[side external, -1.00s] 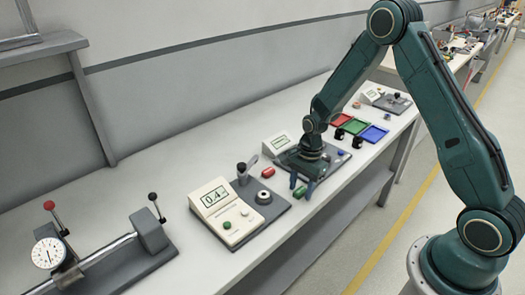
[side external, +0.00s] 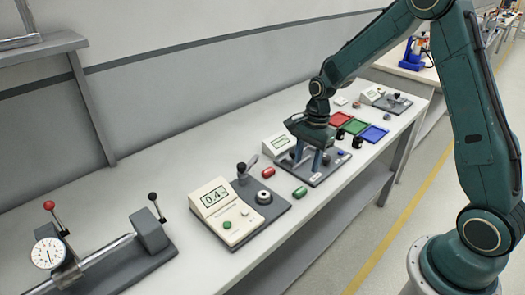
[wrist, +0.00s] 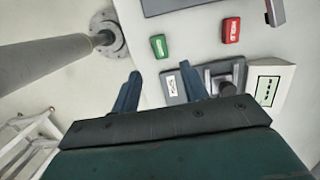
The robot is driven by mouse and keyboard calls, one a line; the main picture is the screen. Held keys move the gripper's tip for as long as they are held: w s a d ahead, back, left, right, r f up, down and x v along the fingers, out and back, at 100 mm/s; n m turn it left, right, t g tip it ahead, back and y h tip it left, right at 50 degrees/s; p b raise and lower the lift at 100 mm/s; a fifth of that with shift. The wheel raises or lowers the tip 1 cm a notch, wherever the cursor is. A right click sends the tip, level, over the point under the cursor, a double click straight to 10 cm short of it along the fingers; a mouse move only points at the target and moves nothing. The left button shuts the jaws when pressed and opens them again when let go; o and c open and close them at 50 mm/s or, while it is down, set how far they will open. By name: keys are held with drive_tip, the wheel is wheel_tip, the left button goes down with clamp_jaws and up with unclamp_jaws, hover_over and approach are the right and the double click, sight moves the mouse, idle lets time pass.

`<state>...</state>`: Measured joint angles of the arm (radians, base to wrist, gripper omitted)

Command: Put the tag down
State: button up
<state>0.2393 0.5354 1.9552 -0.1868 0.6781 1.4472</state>
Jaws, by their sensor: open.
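A green tag (side external: 300,192) lies on the white bench between two grey gauge fixtures; it also shows in the wrist view (wrist: 159,47). A red tag (side external: 268,172) lies behind it, nearer the wall, and shows in the wrist view (wrist: 231,30) to the right of the green one. My gripper (side external: 308,163) is open and empty, over the farther fixture and apart from both tags. In the wrist view my two blue fingers (wrist: 160,72) are spread, with the green tag beyond their tips.
The nearer fixture (side external: 279,218) carries a white display box (side external: 224,211), a dark knob and a ring. The farther fixture (side external: 327,178) has its own display (side external: 277,145) beside my gripper. Red, green and blue trays (side external: 374,134) stand farther along. A dial gauge (side external: 48,253) is at left.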

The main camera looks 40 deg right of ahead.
drive_tip(key=shift+d+r, duration=0.2)
drive_tip(key=shift+r, duration=1.05)
drive_tip(key=s+a+r+n+t+h, duration=0.1)
drive_tip(key=s+a+r+n, duration=0.1)
drive_tip(key=s+r+n, duration=0.4)
drive_tip(key=s+a+r+n+t, duration=0.2)
drive_tip(key=s+r, duration=0.1)
drive_tip(key=r, duration=0.5)
drive_tip(key=s+a+r+n+t, duration=0.1)
drive_tip(key=s+r+n, duration=0.1)
drive_tip(key=s+n, duration=0.3)
drive_tip(key=s+a+r+n+t, duration=0.1)
drive_tip(key=s+r+n, duration=0.1)
drive_tip(key=s+n, duration=0.3)
drive_tip(key=shift+s+a+r+t+h, duration=0.2)
drive_tip(key=shift+s+r+t+h, duration=0.15)
drive_tip(key=shift+s, duration=2)
